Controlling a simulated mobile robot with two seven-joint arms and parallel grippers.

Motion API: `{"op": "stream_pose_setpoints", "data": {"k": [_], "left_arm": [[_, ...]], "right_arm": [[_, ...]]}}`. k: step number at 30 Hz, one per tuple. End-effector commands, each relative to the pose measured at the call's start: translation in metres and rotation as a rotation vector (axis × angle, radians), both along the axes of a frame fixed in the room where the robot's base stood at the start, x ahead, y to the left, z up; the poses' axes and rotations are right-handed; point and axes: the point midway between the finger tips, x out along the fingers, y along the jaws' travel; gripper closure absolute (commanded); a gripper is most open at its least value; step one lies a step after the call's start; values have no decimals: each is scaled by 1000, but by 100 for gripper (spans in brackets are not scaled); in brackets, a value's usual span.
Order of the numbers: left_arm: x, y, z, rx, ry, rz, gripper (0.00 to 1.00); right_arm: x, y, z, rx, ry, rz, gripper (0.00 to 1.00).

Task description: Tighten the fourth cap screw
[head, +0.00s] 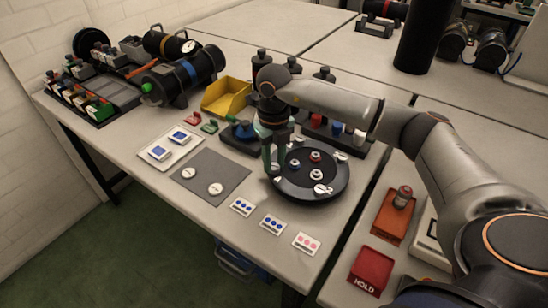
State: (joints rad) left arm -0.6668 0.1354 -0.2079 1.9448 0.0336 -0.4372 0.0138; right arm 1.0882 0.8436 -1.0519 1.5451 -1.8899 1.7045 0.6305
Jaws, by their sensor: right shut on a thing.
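A round black plate (311,189) lies on the table and bears several small pale, silver and red-ringed round pieces that look like cap screws, one of them (320,189) near its front right edge. My right gripper (275,168) reaches down over the plate's left rim, fingers pointing downward. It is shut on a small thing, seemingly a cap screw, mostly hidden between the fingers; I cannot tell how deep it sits. My left gripper is not in view.
A grey mat (210,172) with two pale discs lies left of the plate. Dotted cards (272,224) lie along the front edge. A yellow bin (227,97) and a black cylinder (185,75) stand behind. A red HOLD tray (371,270) is at right.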

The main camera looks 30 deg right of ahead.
Motion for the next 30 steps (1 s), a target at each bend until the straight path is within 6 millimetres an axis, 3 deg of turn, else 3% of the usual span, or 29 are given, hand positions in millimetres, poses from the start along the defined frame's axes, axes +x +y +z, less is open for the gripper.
{"op": "stream_pose_setpoints", "data": {"k": [1, 12, 27, 28, 30], "left_arm": [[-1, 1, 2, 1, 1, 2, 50], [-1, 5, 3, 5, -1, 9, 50], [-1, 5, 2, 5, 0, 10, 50], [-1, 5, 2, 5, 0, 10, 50], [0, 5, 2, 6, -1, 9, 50]], "right_arm": [[4, -3, 7, -2, -15, -36, 100], [4, -2, 7, 0, -16, -170, 100], [4, -2, 6, 0, -17, -185, 100], [4, -2, 6, 0, -17, -184, 64], [3, -2, 6, -1, -15, -184, 56]]}}
